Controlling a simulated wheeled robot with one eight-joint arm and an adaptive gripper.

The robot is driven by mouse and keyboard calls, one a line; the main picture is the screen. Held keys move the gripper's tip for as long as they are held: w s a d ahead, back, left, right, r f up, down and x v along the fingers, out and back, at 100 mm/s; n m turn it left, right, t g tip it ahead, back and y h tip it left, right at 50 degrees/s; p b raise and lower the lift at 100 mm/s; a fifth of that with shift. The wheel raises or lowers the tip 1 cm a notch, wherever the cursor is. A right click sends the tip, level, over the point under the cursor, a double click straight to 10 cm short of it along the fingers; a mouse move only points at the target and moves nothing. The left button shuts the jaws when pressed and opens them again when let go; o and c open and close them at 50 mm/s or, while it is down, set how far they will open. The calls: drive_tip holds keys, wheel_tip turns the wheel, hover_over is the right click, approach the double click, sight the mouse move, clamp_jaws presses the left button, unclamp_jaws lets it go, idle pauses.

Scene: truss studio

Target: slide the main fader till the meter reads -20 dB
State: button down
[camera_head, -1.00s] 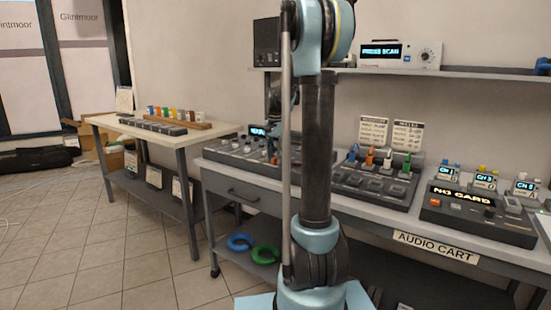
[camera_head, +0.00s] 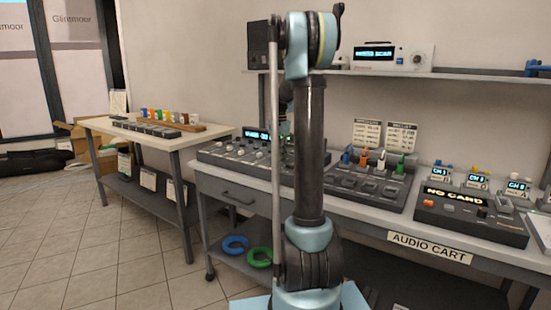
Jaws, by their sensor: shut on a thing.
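The mixing console (camera_head: 226,158) is a dark sloped panel with several pale knobs, on the left part of the audio cart. A small lit display (camera_head: 256,134) stands at its back edge; its text is too small to read, so I cannot tell the meter's level. I cannot pick out the main fader; my arm covers the right part of the console. My arm stands upright in front of the camera. My gripper's fingers are hidden behind it, so I cannot see what they touch.
The audio cart (camera_head: 225,187) has a drawer and a lower shelf with blue (camera_head: 235,245) and green (camera_head: 259,257) rings. A second dark panel (camera_head: 366,186) and a "NO CARD" unit (camera_head: 472,218) stand to the right. A side table (camera_head: 108,125) stands left.

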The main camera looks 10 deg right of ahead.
drive_tip(key=shift+a, duration=0.1)
drive_tip(key=c, duration=1.6)
unclamp_jaws()
drive_tip(key=shift+o, duration=0.2)
drive_tip(key=shift+r, duration=0.1)
wheel_tip(320, 180, up, 12)
drive_tip(key=s+a+f+n, duration=0.2)
drive_tip(key=s+n, duration=0.1)
drive_tip(key=s, duration=1)
drive_tip(key=s+a+f+n+t, duration=0.1)
drive_tip(key=s+f+n, duration=0.2)
drive_tip(key=s+f, duration=0.8)
drive_tip(key=s+a+f+n+t, duration=0.1)
drive_tip(key=s+a+f+n, duration=0.1)
drive_tip(key=s+f, duration=0.9)
drive_tip(key=s+n, duration=0.1)
drive_tip(key=s, duration=0.6)
drive_tip(key=shift+s+a+f, duration=0.2)
drive_tip(key=shift+s+f, duration=0.05)
drive_tip(key=shift+f, duration=0.15)
